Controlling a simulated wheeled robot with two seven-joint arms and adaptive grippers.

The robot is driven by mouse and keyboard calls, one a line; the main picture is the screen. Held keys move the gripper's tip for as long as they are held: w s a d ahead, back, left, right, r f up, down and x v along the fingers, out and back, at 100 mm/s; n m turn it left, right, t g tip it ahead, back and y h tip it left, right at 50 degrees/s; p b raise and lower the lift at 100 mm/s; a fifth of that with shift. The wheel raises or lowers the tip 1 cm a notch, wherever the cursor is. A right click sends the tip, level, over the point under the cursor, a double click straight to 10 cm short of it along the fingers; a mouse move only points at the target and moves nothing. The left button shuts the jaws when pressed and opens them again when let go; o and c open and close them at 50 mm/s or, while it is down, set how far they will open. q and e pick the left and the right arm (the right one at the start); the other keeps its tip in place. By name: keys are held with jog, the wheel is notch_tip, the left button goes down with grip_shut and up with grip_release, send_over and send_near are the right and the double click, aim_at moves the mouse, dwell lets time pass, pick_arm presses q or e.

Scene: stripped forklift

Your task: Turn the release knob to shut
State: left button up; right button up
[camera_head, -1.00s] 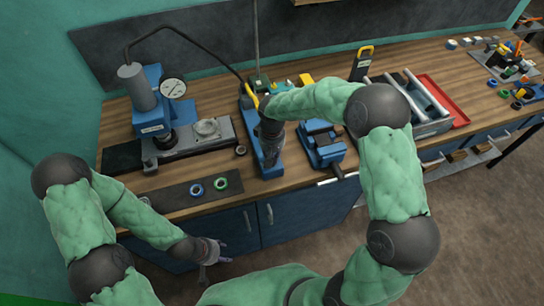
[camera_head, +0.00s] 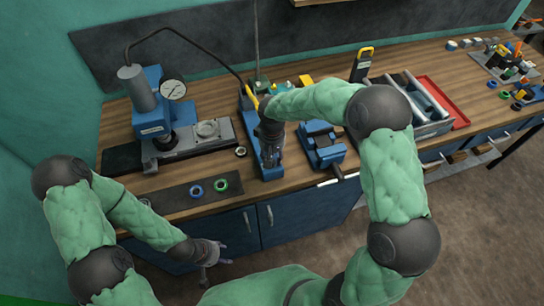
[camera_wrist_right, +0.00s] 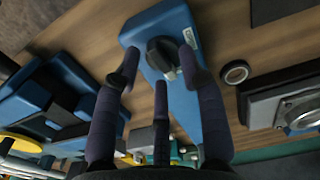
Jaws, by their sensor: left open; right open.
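The release knob (camera_wrist_right: 162,54) is black and sits near the end of the blue pump body (camera_wrist_right: 178,28) in the right wrist view. My right gripper (camera_wrist_right: 158,75) is open over that end, its dark fingers spread to either side of the knob with some space beside it. Whether a fingertip touches the knob I cannot tell. In the head view my right gripper (camera_head: 271,150) is above the blue pump (camera_head: 247,103) and hides the knob. My left gripper (camera_head: 212,256) is open and empty, low in front of the cabinet.
A blue press with a dial gauge (camera_head: 172,88) stands left of the pump, joined by a black hose. A small ring (camera_wrist_right: 235,72) lies beside the pump. A blue vise (camera_head: 322,146) is close on its right. Blue and green rings (camera_head: 221,185) lie on a dark mat.

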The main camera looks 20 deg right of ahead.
notch_tip(320, 180, up, 12)
jog(key=shift+f, duration=0.15)
dwell(0.5)
